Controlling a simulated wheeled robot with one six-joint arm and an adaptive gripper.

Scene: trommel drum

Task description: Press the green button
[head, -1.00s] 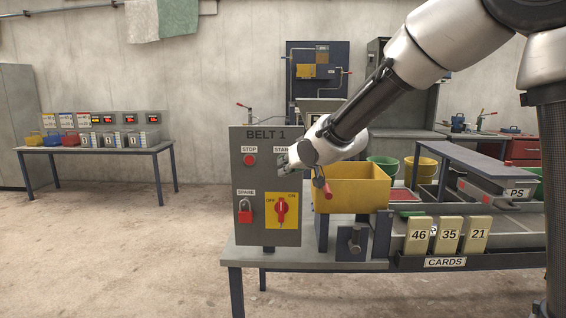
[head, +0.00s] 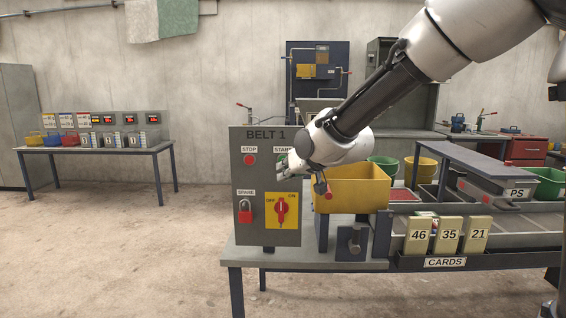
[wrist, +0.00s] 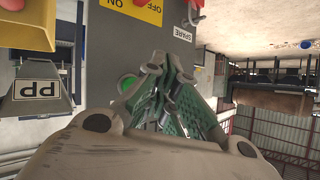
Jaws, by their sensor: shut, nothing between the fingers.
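The green button (wrist: 127,82) shows in the wrist view on the grey BELT 1 panel, left of my fingers and partly hidden by them. In the head view my gripper (head: 287,164) is in front of the panel (head: 262,228), just below the START label (head: 283,149), and it hides most of that spot. The fingers (wrist: 163,68) are shut and empty, pointing at the panel. I cannot tell whether they touch it.
The panel also has a red STOP button (head: 249,160), a red padlock (head: 245,212) at SPARE, and a red rotary switch (head: 281,210) on a yellow plate. A yellow bin (head: 352,188) stands close to the right, below my arm.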

